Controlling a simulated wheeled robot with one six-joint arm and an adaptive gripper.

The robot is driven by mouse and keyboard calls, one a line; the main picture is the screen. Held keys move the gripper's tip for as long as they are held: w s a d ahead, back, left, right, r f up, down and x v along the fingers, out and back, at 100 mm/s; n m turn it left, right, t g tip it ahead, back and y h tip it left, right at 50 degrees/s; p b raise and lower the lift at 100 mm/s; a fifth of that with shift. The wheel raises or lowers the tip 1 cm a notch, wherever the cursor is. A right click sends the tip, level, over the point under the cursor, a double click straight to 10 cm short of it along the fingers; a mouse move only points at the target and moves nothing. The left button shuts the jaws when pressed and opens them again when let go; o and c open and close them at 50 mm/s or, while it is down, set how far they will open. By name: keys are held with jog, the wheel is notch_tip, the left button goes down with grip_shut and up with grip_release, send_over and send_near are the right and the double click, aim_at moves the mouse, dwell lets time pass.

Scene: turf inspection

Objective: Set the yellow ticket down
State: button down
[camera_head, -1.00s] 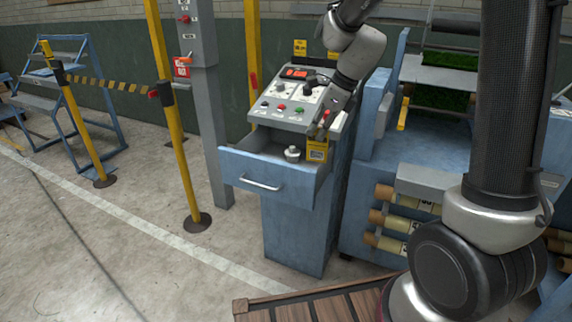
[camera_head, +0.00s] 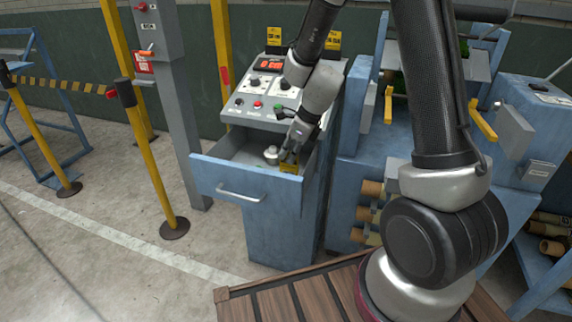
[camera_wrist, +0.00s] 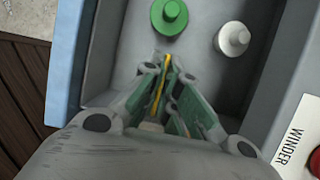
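The yellow ticket (camera_head: 288,167) is low in the open drawer (camera_head: 228,178) of the blue console, at its right side in the head view. My gripper (camera_head: 290,152) reaches down into the drawer and partly covers the ticket. In the wrist view the ticket (camera_wrist: 158,88) shows edge-on as a thin yellow strip between the fingers of my gripper (camera_wrist: 172,82), closer to the left finger. The fingers look slightly apart, with a gap on the ticket's right. Whether the ticket's lower edge touches the drawer floor is hidden.
A white knobbed piece (camera_wrist: 232,39) and a green one (camera_wrist: 169,14) stand in the drawer ahead of the fingers. The console's control panel (camera_head: 262,95) rises behind. Yellow posts (camera_head: 150,150) stand left; a blue machine (camera_head: 350,190) stands right.

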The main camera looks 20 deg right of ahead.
jog(key=shift+f, duration=2)
jog(key=c, duration=1.6)
grip_release()
jog(key=shift+f, duration=0.1)
jog(key=shift+c, duration=0.2)
jog(key=s+d+r+n, duration=0.4)
jog(key=s+r+n, duration=0.2)
jog(key=r, duration=0.5)
jog(key=s+d+r+n, duration=0.4)
jog(key=s+r+n, duration=0.15)
jog(key=r, duration=0.55)
jog(key=s+d+r+n+h, duration=0.1)
jog(key=s+d+r+n, duration=0.1)
jog(key=s+n, duration=0.5)
jog(key=s+d+r+n+t+h, duration=0.1)
jog(key=s+d+r+n+h, duration=0.1)
jog(key=s+d+n, duration=0.2)
jog(key=s+n, duration=0.2)
jog(key=s, duration=0.1)
jog(key=shift+s+d+r+n+h, duration=0.25)
jog(key=shift+s+r+n+h, duration=0.05)
jog(key=shift+s+r+n, duration=0.1)
